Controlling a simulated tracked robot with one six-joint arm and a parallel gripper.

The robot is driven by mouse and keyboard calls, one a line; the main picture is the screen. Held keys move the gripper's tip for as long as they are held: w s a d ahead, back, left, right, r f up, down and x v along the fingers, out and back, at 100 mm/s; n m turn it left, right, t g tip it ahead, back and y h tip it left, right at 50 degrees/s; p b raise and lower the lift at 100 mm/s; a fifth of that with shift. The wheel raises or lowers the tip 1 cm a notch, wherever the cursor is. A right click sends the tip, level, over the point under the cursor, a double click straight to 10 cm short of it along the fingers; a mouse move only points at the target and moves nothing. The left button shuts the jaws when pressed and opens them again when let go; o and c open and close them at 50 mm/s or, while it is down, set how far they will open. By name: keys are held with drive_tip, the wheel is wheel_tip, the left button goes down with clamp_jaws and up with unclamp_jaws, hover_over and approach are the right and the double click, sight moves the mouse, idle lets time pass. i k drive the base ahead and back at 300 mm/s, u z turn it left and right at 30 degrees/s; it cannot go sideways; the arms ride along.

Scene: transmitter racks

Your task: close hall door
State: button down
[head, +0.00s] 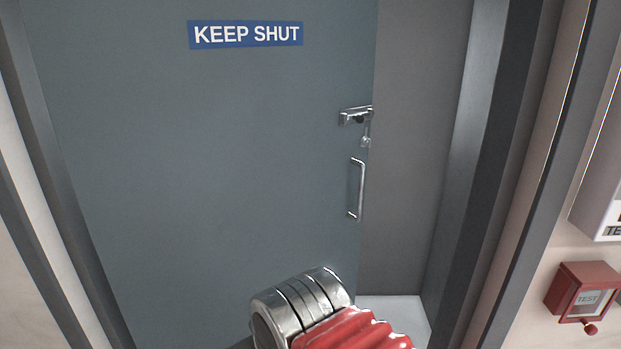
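The hall door (200,160) is a blue-grey panel with a blue "KEEP SHUT" sign (245,34) near its top. It stands ajar, with a gap (415,170) between its right edge and the right side of the frame. A metal latch (355,115) with a small hanging piece below it sits at the door's right edge. A vertical metal pull handle (358,190) is below the latch. My arm, with a silver joint and a red ribbed sleeve, shows at the bottom middle, in front of the door's lower part. My gripper's fingers are not in the picture.
The grey door frame (465,170) stands right of the gap, with pale floor (395,315) showing at its foot.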

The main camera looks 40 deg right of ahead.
sight(213, 158)
drive_tip(key=u, duration=0.4)
drive_tip(key=i, duration=0.85)
drive_tip(key=u, duration=0.35)
